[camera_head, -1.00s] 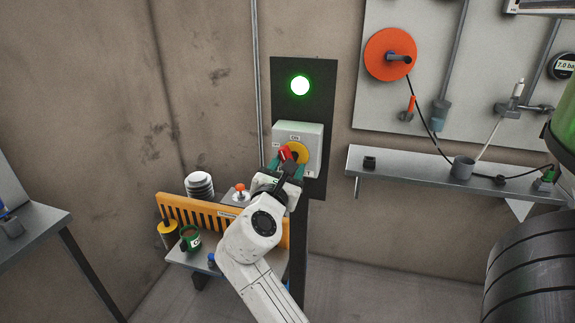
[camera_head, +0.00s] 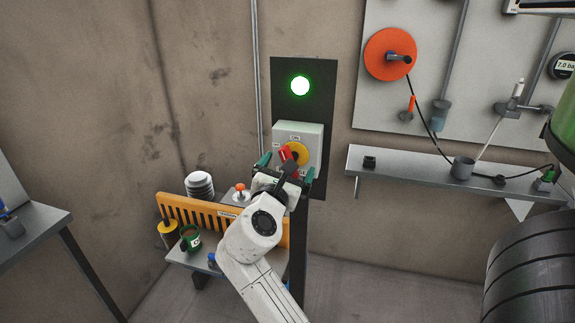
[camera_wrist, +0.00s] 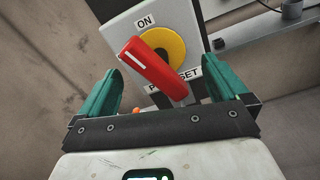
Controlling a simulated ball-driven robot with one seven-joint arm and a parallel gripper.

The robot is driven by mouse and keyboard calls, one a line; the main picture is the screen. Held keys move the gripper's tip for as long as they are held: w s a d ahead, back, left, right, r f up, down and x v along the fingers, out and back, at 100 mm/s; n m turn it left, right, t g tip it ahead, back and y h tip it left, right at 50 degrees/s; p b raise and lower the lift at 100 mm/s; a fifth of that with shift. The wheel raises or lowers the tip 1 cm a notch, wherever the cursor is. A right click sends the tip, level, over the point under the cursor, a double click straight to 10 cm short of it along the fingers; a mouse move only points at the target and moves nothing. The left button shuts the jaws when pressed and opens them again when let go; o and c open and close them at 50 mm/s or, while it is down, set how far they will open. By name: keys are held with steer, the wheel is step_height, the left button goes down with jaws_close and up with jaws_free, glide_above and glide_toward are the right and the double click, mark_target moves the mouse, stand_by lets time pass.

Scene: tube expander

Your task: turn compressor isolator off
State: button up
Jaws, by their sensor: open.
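The isolator is a grey box (camera_head: 312,140) on a dark panel, with a yellow disc (camera_head: 299,153) and a red handle (camera_head: 287,156). In the wrist view the red handle (camera_wrist: 152,66) lies slanted across the yellow disc (camera_wrist: 176,44), its white-marked end toward the left. An "ON" label (camera_wrist: 144,22) shows above the disc, and a partly covered label below it ends in "SET". My gripper (camera_head: 287,171) is open in front of the box. In the wrist view its green fingers (camera_wrist: 170,85) stand wide apart on either side of the handle, with visible gaps.
A lit green lamp (camera_head: 300,85) is above the box. A small bench with an orange slotted rail (camera_head: 195,212), a green mug (camera_head: 190,238) and other items stands below left. A wall shelf (camera_head: 415,178) is at right, beside a large dark tank (camera_head: 535,265).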

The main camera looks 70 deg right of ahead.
steer(key=a+p, duration=0.2)
steer(key=a, duration=0.5)
steer(key=shift+s, duration=0.25)
stand_by(0.5)
steer(key=s+a+f+m+t+y+b, duration=0.15)
steer(key=a+f+m+y, duration=0.3)
steer(key=f, duration=0.65)
steer(key=s+a+f+m+y, duration=0.25)
steer(key=f+m+y, duration=0.25)
steer(key=f, duration=0.5)
steer(key=s+a+f+m+g+y+b, duration=0.1)
steer(key=s+a+f+m+y, duration=0.2)
steer(key=a+f, duration=0.3)
steer(key=s+a+f+m+y+b, duration=0.1)
steer(key=s+a+f+m+y, duration=0.3)
steer(key=a, duration=0.4)
steer(key=shift+a+f+g+y, duration=0.35)
steer(key=shift+f+y, duration=0.3)
steer(key=shift+f, duration=0.25)
steer(key=shift+m, duration=0.25)
steer(key=shift+c, duration=0.2)
